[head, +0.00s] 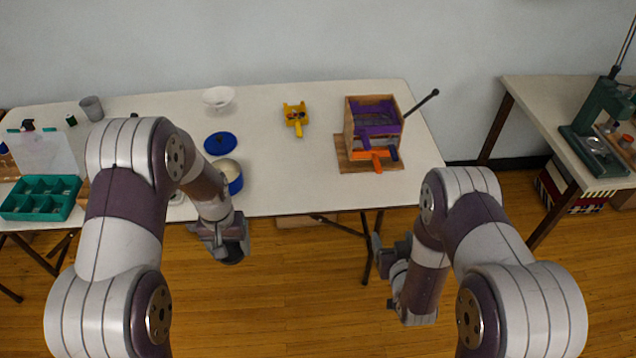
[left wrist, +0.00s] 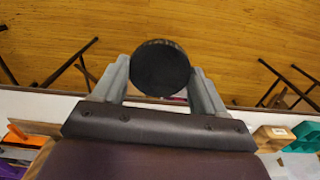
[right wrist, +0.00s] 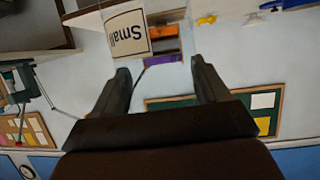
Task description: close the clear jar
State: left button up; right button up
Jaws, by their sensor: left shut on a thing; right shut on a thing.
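My left gripper (head: 228,250) is shut on a dark round lid (left wrist: 160,68), held off the table's front edge above the floor. The lid's flat black face shows between the fingers in the left wrist view. My right gripper (head: 388,248) is also held in front of the table, to the right, apart from the lid. The jar's mouth cannot be seen.
On the long white table (head: 300,180) stand a blue pot (head: 230,177), a blue lid (head: 220,143), a white bowl (head: 218,97), a yellow object (head: 296,117), a wooden box (head: 373,128) and a teal tray (head: 42,197). The floor between my grippers is free.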

pick_arm(q)
jog(key=shift+a, duration=0.2)
pick_arm(e)
jog(key=shift+a, duration=0.25)
pick_arm(q)
notch_tip(320, 180, down, 2)
jog(key=shift+w+d+f+b, duration=0.15)
jog(key=shift+f+b, duration=0.1)
jog(key=shift+b, duration=0.9)
jog(key=shift+r, duration=0.1)
pick_arm(e)
jog(key=w+a+f+n+g+y, duration=0.1)
jog(key=w+a+f+n+y, duration=0.4)
jog(key=w+a, duration=0.4)
jog(key=shift+w+f+y, duration=0.25)
jog(key=shift+f+y, duration=0.25)
jog(key=shift+f, duration=0.05)
pick_arm(q)
jog(key=shift+r, duration=0.1)
